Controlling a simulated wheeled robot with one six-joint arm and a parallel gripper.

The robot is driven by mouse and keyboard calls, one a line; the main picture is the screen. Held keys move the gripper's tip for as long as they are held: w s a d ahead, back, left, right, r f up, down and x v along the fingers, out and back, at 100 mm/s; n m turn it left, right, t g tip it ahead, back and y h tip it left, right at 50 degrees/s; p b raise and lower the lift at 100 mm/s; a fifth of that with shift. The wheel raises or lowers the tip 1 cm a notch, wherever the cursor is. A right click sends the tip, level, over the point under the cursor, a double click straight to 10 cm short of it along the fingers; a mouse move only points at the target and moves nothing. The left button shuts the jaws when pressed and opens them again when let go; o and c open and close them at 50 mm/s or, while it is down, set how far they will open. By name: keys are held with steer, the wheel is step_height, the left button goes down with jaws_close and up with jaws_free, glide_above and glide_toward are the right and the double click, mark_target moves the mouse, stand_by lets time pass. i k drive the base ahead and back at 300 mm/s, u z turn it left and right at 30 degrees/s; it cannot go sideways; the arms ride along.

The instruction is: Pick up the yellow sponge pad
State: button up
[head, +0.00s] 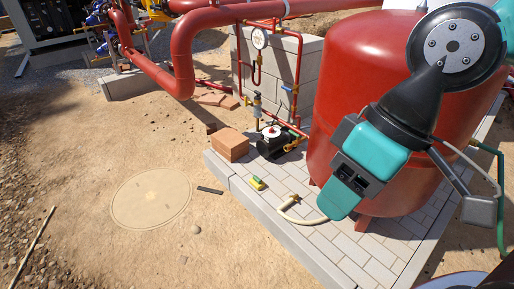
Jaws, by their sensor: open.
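The yellow sponge pad (257,183) is a small yellow block with a green layer. It lies on the grey paved slab near its left edge, left of a pale hose. My gripper (412,170) hangs in front of the red tank, up and to the right of the pad. It is open, holds nothing, and is well apart from the pad. The pad is fully in view.
A red tank (335,85) fills the right side of the slab. A pale hose with a brass end (300,215), a black pump (272,143) and an orange-brown brick (230,144) are near the pad. Red pipes and a gauge (259,38) stand behind. Sandy ground at left is mostly clear.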

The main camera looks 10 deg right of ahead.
mark_target(259, 184)
steer(key=u, duration=0.55)
steer(key=k, duration=0.65)
steer(key=u, duration=0.65)
steer(key=i, duration=2.95)
steer(key=z, duration=1.45)
steer(key=i, duration=0.95)
steer(key=z, duration=0.9)
steer(key=i, duration=0.2)
steer(key=z, duration=0.25)
